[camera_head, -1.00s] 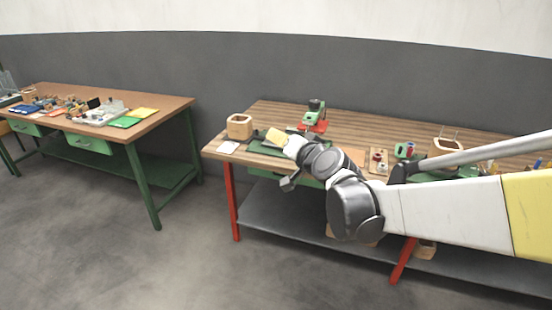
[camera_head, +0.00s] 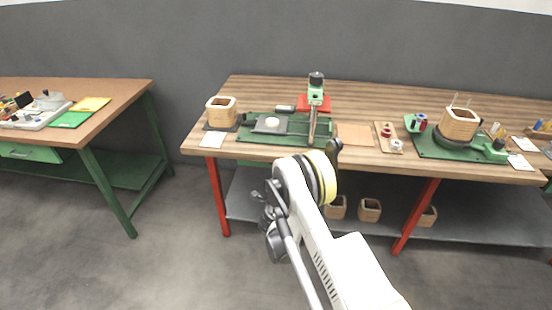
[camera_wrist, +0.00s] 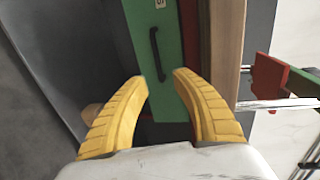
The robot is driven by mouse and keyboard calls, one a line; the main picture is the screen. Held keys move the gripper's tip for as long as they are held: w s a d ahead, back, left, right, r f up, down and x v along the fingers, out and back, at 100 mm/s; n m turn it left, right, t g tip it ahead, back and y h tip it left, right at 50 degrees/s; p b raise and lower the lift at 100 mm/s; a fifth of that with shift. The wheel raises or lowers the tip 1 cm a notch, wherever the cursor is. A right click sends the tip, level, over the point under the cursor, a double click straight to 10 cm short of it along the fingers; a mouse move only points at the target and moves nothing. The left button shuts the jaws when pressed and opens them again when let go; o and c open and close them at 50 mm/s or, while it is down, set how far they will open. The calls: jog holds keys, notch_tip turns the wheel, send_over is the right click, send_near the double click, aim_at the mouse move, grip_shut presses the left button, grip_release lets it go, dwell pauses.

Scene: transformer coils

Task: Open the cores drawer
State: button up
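The wrist view shows a green drawer front (camera_wrist: 158,25) with a black bar handle (camera_wrist: 157,55). Part of a white label shows at its top edge; only one letter is readable. My gripper (camera_wrist: 161,83) has its two yellow fingers spread apart with nothing between them. The drawer front looks closed against the bench. In the head view my arm covers this drawer and my gripper is hidden.
The wooden workbench (camera_head: 360,90) has red legs, and its edge shows beside the drawer in the wrist view. A wooden box (camera_head: 221,112), a green-based winder (camera_head: 316,100) and small parts stand on top. A lower shelf (camera_head: 385,222) holds several wooden cores. Another table (camera_head: 125,90) stands left.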

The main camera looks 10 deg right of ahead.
jog(key=b+x, duration=0.1)
jog(key=x, duration=0.2)
jog(key=b+x, duration=0.1)
jog(key=x, duration=0.3)
jog(key=b+x, duration=0.1)
jog(key=x, duration=0.3)
jog(key=shift+w+a+f, duration=0.2)
jog(key=shift+w, duration=0.05)
jog(key=shift+c, duration=0.5)
grip_shut()
